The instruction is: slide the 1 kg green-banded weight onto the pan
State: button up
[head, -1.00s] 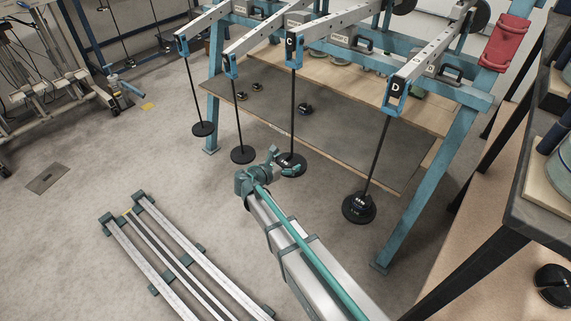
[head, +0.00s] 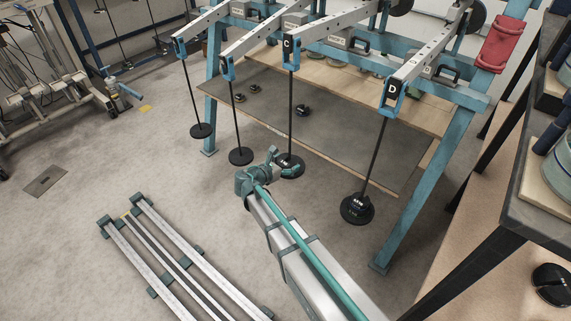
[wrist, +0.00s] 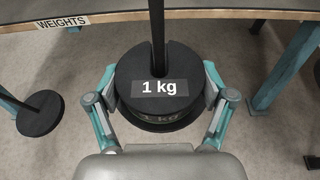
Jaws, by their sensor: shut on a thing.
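A black disc weight (wrist: 150,88) with a white "1 kg" label is between the two fingers of my gripper (wrist: 161,100) in the wrist view. My gripper is shut on its sides. A dark rod rises at the weight's far side, apparently in its slot. A dark round rim (wrist: 158,126) shows just below the weight; I cannot tell whether it is the pan or the weight's own side. In the head view my gripper (head: 280,164) is at the foot of hanger C's rod (head: 291,110), with the black disc (head: 289,158) there partly hidden.
Lever D's hanger (head: 357,208) with a loaded pan hangs to the right, and two other hangers (head: 201,130) hang to the left. A shelf edge marked "WEIGHTS" (wrist: 62,22) runs behind the weight. Long rails (head: 165,255) lie on the floor at lower left.

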jog(key=shift+w+d+r, duration=0.1)
jog(key=shift+w+d, duration=0.35)
jog(key=shift+w, duration=0.2)
dwell(0.4)
jog(key=shift+f+p, duration=0.3)
jog(key=shift+f, duration=0.1)
dwell(0.8)
jog(key=o, duration=1.6)
jog(key=shift+o, duration=0.5)
jog(key=shift+f, duration=0.1)
jog(key=shift+s, duration=0.1)
jog(key=p+v, duration=0.3)
jog(key=v, duration=0.4)
jog(key=shift+m, duration=0.3)
